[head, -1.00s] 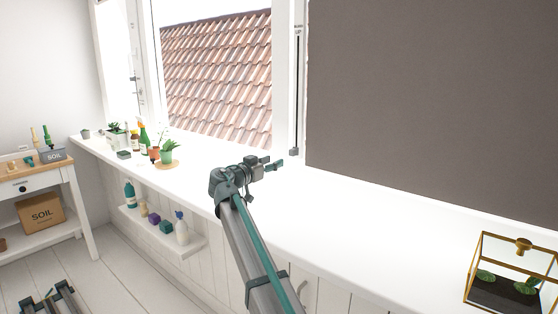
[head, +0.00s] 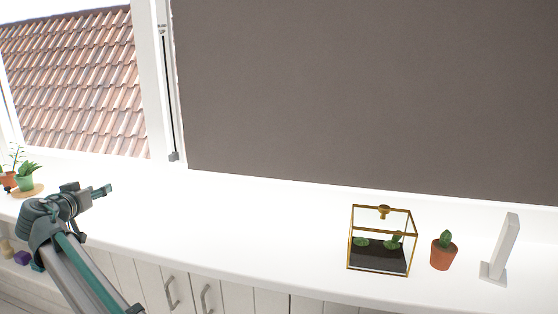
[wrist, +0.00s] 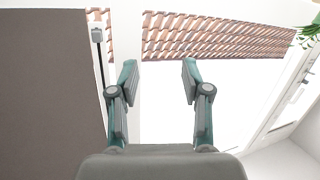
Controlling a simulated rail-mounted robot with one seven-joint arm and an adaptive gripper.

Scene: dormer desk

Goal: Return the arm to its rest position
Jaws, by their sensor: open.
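My gripper (head: 103,190) is at the left of the head view, at the end of my raised arm, over the white desk top. In the wrist view my gripper (wrist: 158,72) has its two fingers wide apart with nothing between them. The window with the tiled roof outside shows beyond the fingertips. No object touches the fingers in either view.
A brass-framed glass terrarium (head: 379,262), a small potted plant (head: 443,254) and a white upright stand (head: 503,250) stand at the right. A green pot (head: 27,183) stands far left. A dark blind (head: 370,90) hangs behind. The desk's middle is clear.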

